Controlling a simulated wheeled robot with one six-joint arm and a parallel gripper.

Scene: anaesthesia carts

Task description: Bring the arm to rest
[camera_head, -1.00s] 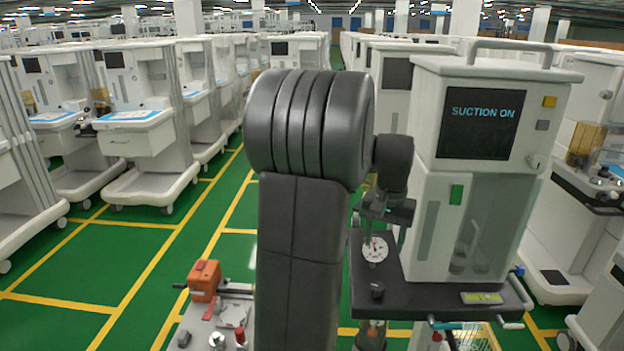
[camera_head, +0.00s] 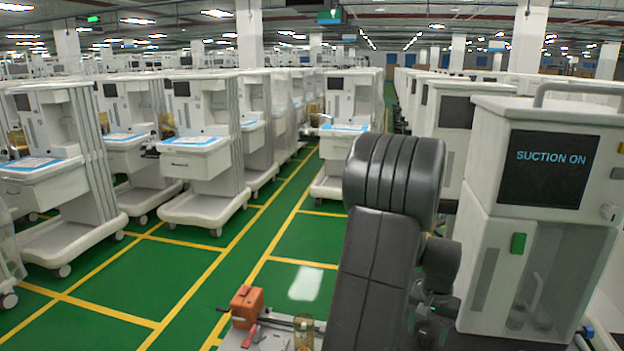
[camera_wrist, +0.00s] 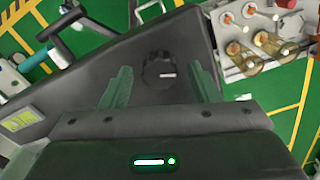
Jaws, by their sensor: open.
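My gripper (camera_wrist: 161,84) is open in the wrist view, its two fingers wide apart with nothing held between them. Beyond the fingers is a dark shelf (camera_wrist: 95,70) with a round black knob (camera_wrist: 158,71) on it. The knob appears between the fingers but apart from them. In the head view my dark arm stands right of centre, and my gripper (camera_head: 430,326) is low beside the suction cart, partly hidden by the arm. The white suction cart (camera_head: 475,225) carries a screen (camera_head: 544,169) reading "SUCTION ON" and a green switch (camera_head: 518,243).
An orange box (camera_head: 247,303) sits on a low grey top (camera_head: 268,338) left of my arm. Rows of white carts (camera_head: 207,160) stand behind on both sides. Green floor (camera_head: 120,285) with yellow lines is open to the left. Amber-bodied parts (camera_wrist: 270,42) show in the wrist view.

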